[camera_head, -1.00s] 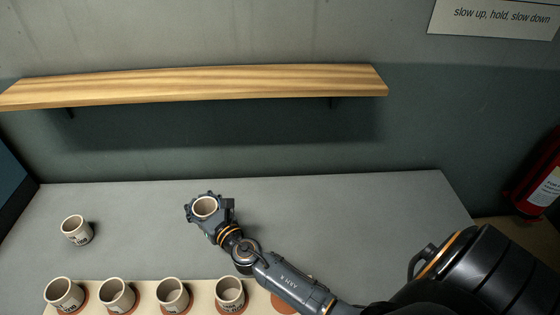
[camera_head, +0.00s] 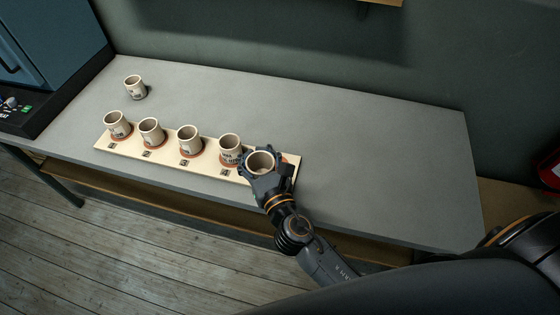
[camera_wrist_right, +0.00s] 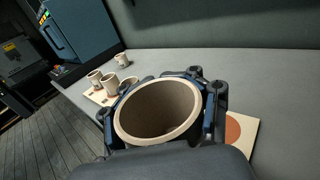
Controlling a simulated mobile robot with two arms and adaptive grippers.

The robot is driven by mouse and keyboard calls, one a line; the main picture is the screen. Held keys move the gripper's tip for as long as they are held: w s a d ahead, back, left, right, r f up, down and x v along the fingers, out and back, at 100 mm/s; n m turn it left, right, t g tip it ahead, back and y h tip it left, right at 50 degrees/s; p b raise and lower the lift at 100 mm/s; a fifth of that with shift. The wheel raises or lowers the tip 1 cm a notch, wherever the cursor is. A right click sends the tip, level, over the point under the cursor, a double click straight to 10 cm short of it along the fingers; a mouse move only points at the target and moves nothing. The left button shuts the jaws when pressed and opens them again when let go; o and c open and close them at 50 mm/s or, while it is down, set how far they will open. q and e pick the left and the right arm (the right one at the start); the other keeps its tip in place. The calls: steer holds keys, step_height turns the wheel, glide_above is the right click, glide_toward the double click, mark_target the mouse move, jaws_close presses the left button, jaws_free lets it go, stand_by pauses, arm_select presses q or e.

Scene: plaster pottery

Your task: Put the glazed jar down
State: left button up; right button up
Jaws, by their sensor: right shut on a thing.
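The jar in my right gripper (camera_head: 258,176) is beige with a pale rim and a darker inside. This held jar (camera_head: 262,160) is upright at the right end of a pale board (camera_head: 222,171), over or just in front of a terracotta disc there. In the right wrist view the held jar (camera_wrist_right: 158,108) fills the middle, with my right gripper's dark fingers (camera_wrist_right: 160,92) closed around both sides. A bare terracotta disc (camera_wrist_right: 233,131) shows just right of it. I cannot tell whether the jar's base touches anything. My left gripper is not in view.
Several similar jars stand in a row on the board's discs; the nearest one (camera_head: 230,147) is just left of the held jar. Another jar (camera_head: 134,87) stands alone at the back left. The grey table (camera_head: 380,150) is clear to the right. A blue cabinet (camera_head: 50,45) stands at left.

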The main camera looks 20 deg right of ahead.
steer(key=shift+o, duration=0.2)
steer(key=w+d+f, duration=0.3)
steer(key=w, duration=0.3)
steer(key=shift+w+d+f+b, duration=0.2)
steer(key=shift+w+d+b, duration=0.1)
steer(key=shift+b, duration=0.1)
steer(key=w+d+f+b, duration=0.1)
steer(key=f, duration=0.1)
steer(key=w+d+f+b, duration=0.1)
steer(key=b, duration=0.1)
steer(key=w+d+f+b, duration=0.1)
steer(key=w+f, duration=0.1)
steer(key=shift+w+f, duration=0.1)
steer(key=shift+f, duration=0.2)
steer(key=shift+c, duration=0.2)
steer(key=shift+w+d+f+b, duration=0.15)
steer(key=shift+f+b, duration=0.15)
steer(key=shift+b, duration=0.2)
arm_select(q)
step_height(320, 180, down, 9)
steer(key=b, duration=0.3)
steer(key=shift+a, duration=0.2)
arm_select(e)
step_height(320, 180, down, 3)
steer(key=shift+w+f, duration=0.1)
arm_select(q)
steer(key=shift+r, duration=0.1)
arm_select(e)
steer(key=shift+f, duration=0.1)
steer(key=o, duration=1.6)
